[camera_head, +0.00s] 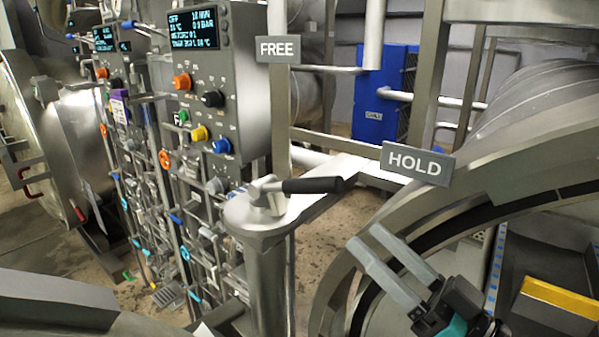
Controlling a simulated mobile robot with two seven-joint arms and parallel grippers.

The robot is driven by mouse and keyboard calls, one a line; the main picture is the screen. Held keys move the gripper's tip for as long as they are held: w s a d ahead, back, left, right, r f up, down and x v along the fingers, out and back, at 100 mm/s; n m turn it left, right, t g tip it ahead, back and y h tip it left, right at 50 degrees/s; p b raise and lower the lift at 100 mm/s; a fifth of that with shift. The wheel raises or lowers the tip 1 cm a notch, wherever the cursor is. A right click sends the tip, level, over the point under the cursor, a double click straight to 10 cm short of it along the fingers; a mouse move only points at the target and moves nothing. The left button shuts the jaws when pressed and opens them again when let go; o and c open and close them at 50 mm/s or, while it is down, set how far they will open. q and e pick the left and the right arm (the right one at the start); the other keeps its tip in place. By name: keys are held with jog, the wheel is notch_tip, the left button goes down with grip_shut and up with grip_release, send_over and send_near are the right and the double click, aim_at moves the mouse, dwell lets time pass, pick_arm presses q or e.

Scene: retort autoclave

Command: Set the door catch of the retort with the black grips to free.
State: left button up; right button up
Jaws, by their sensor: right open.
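The door catch (268,193) is a metal lever with a black grip (315,185), on top of a grey post in the middle of the head view. Its grip points right, toward the HOLD sign (417,163) rather than the FREE sign (278,49), which stands behind and above the pivot. My right gripper (369,237) is at the lower right, below and to the right of the grip and apart from it. Its two pale fingers are spread, with nothing between them. My left gripper does not show.
The round retort opening (360,290) curves behind my right gripper. A control panel (212,95) with coloured knobs and many pipes stands left of the post. Another retort door (75,130) with red grips is at the far left. A blue cabinet (385,95) stands behind.

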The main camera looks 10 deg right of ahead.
aim_at(297, 186)
jog(key=p+x, duration=0.4)
jog(key=x, duration=0.9)
jog(key=shift+w+r+p, duration=0.1)
jog(key=shift+r+p, duration=0.15)
jog(key=shift+p, duration=0.15)
jog(key=shift+x, duration=0.95)
jog(key=shift+f, duration=0.1)
grip_shut()
dwell(0.4)
